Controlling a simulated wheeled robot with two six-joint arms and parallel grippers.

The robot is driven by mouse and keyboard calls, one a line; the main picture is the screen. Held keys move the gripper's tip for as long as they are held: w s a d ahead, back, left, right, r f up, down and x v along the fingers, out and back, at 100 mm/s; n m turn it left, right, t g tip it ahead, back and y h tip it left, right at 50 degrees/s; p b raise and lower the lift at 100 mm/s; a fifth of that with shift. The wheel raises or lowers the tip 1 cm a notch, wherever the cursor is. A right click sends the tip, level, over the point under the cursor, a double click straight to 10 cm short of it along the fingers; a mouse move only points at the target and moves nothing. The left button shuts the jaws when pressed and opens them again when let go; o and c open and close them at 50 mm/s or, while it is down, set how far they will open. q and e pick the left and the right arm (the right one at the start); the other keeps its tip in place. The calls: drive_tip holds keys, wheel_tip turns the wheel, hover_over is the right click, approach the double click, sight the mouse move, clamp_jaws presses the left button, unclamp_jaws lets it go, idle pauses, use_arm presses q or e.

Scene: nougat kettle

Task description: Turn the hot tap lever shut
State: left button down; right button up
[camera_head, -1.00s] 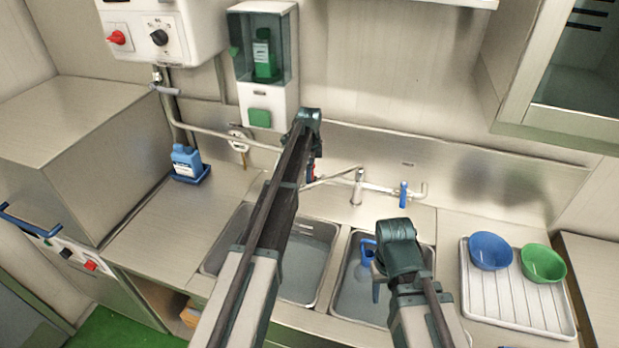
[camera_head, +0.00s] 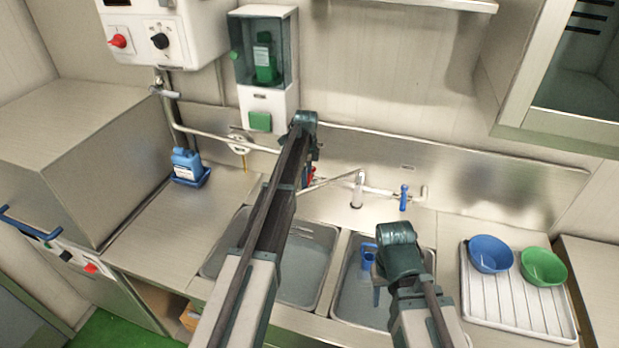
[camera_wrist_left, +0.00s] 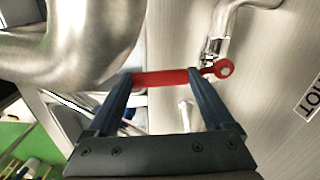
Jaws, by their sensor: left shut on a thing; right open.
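The red hot tap lever (camera_wrist_left: 165,78) lies between the fingers of my left gripper (camera_wrist_left: 158,98) in the left wrist view. Its round end reaches past the right finger, beside a metal fitting. The gripper is shut on it. In the head view only a sliver of red lever (camera_head: 312,174) shows beside my left arm, which hides most of the gripper. A HOT label (camera_wrist_left: 307,97) is on the wall plate nearby. My right gripper (camera_head: 377,296) is open over the right sink, mostly hidden under its wrist.
The tap body (camera_head: 358,190) and blue cold lever (camera_head: 404,198) stand to the right. A blue jug (camera_head: 368,254) is in the right sink. A drying rack (camera_head: 510,310) holds a blue bowl (camera_head: 490,253) and a green bowl (camera_head: 543,266).

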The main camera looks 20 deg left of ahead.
use_arm(q)
drive_tip(key=shift+a+m, duration=0.55)
drive_tip(key=shift+m, duration=0.25)
unclamp_jaws()
drive_tip(key=shift+r, duration=0.1)
wheel_tip(320, 180, up, 14)
drive_tip(key=p, duration=1.4)
drive_tip(key=shift+f, duration=0.2)
